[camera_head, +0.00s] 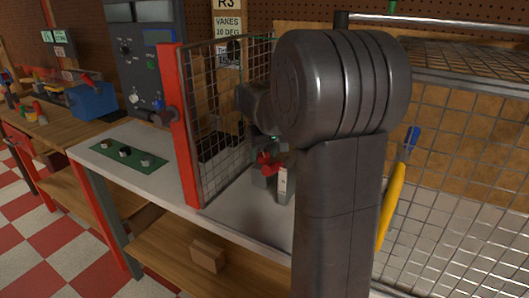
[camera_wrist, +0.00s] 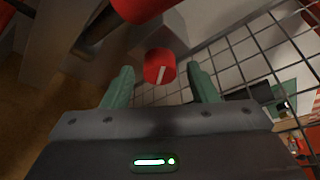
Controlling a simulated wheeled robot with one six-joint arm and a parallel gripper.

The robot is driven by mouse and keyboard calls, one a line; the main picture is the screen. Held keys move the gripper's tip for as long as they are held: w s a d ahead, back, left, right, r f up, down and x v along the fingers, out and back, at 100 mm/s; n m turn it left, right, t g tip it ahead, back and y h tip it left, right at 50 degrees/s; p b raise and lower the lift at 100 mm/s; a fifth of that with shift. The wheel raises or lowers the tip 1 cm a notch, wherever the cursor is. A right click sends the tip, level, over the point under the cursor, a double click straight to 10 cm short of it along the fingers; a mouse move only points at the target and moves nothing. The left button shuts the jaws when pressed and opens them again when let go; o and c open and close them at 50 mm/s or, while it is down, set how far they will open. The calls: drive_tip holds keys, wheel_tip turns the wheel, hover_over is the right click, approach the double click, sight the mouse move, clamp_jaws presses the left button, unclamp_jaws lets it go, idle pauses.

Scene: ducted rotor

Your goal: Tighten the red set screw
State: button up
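In the wrist view a red set screw (camera_wrist: 160,66) with a pale slot across its face lies just beyond and between my fingertips. My gripper (camera_wrist: 158,82) is open, with one green finger on each side and a clear gap to the screw on both sides. I cannot tell how far ahead of the fingertips the screw is. In the head view a red part (camera_head: 266,160) shows on a small grey fixture on the bench, beside my arm. My arm hides much of the area behind it there, and the fingertips are not clear.
A wire mesh guard (camera_head: 222,120) with a red post (camera_head: 186,125) stands left of my arm. More mesh (camera_head: 465,180) lies to the right. A green mat (camera_head: 125,152) with knobs lies on the white bench (camera_head: 170,178). A yellow-handled tool (camera_head: 392,200) is right of my arm.

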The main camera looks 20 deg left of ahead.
drive_tip(key=c, duration=0.9)
drive_tip(key=shift+m, duration=0.4)
drive_tip(key=m, duration=0.1)
drive_tip(key=m+h, duration=0.1)
drive_tip(key=shift+s+a+m+t+p, duration=0.1)
drive_tip(key=shift+a+m+t+p, duration=0.05)
drive_tip(key=shift+m+t+p, duration=0.2)
drive_tip(key=shift+m+t+h, duration=0.25)
drive_tip(key=shift+m+h, duration=0.45)
drive_tip(key=shift+m, duration=1.25)
drive_tip(key=o, duration=1)
drive_tip(key=shift+c, duration=0.2)
drive_tip(key=shift+r, duration=0.15)
